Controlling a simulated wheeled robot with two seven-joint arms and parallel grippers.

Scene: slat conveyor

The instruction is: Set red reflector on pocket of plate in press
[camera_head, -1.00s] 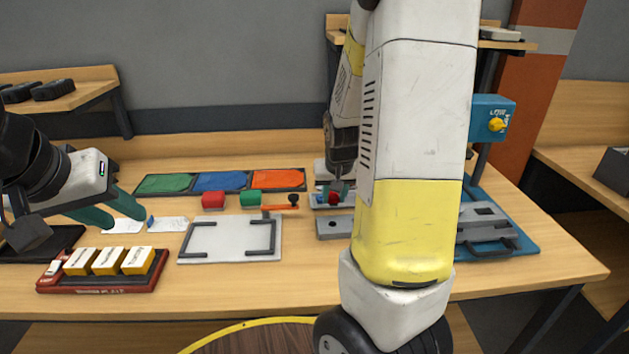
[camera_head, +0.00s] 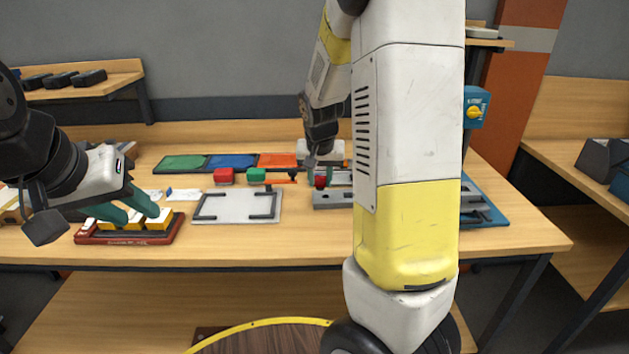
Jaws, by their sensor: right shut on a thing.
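My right gripper (camera_head: 319,173) is shut on a small red piece (camera_head: 320,182), which looks like the red reflector. It is over the back of the table, just behind a grey metal block (camera_head: 332,199); the piece is small and partly covered by the fingers. The blue press (camera_head: 476,107) stands at the right, with its blue base (camera_head: 489,213) on the table. My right arm hides most of the press, and I cannot make out the plate's pocket. My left gripper (camera_head: 133,214) has its green fingers apart and empty, over a red tray of yellow-and-white boxes.
A white board with dark brackets (camera_head: 236,206) lies mid-table. The red tray (camera_head: 131,241) is at the front left. The front table edge is clear.

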